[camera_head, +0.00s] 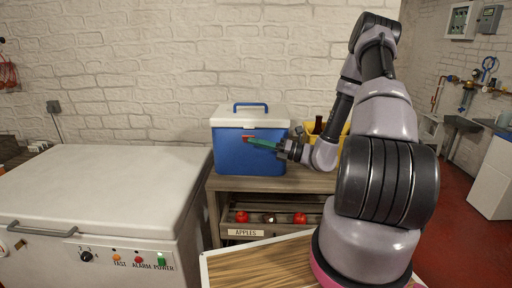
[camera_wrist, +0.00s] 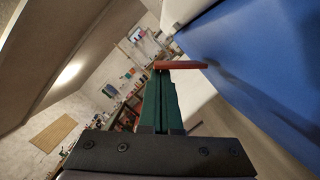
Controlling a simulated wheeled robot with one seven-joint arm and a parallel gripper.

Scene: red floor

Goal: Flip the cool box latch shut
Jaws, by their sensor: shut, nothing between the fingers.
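The cool box (camera_head: 232,158) is blue with a white lid (camera_head: 225,119) and a blue carry handle, and stands upright on a wooden shelf unit. The lid looks down on the body. A small red latch (camera_head: 246,137) shows at the front near the lid seam. In the wrist view the red latch (camera_wrist: 185,65) juts out from the box, beside the blue wall. My gripper (camera_head: 252,141) is shut and empty, its green fingers pointing at the latch from the right. In the wrist view my fingertips (camera_wrist: 162,72) are at the latch's outer end; I cannot tell whether they touch.
A white chest freezer (camera_head: 100,190) fills the left side. The shelf unit (camera_head: 300,181) has a lower bin labelled APPLES with red apples. A yellow object and a dark bottle (camera_head: 318,125) stand behind my wrist. A brick wall is behind the box.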

